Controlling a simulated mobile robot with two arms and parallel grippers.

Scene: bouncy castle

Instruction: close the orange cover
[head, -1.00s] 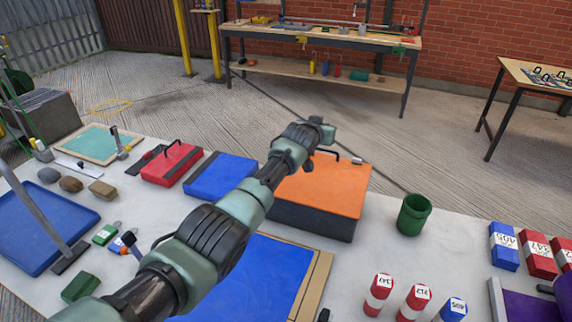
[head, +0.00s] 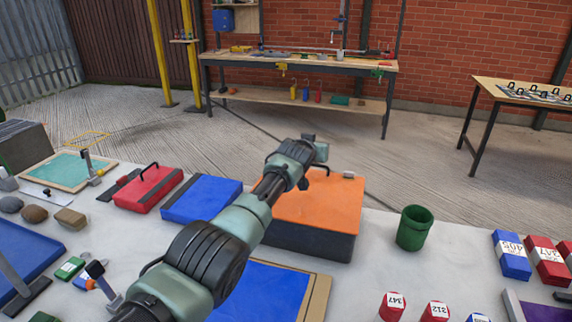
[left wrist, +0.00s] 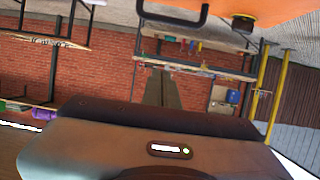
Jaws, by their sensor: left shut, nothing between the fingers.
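The orange cover (head: 325,205) lies flat on top of a dark grey box (head: 310,242) on the white table. A black handle stands near its far edge, partly hidden behind my left gripper in the head view. The handle (left wrist: 172,18) and the orange surface (left wrist: 275,10) also show at the top of the left wrist view, which is upside down. My left gripper (head: 318,150) is over the cover's far left part, shut and empty. I cannot tell whether it touches the cover. My right gripper is not in view.
A blue case (head: 201,198) and a red case (head: 148,187) stand left of the box. A green cup (head: 413,228) stands to its right. A blue panel (head: 265,290) lies in front. Labelled blocks (head: 510,255) are at the right. A workbench (head: 300,65) stands behind.

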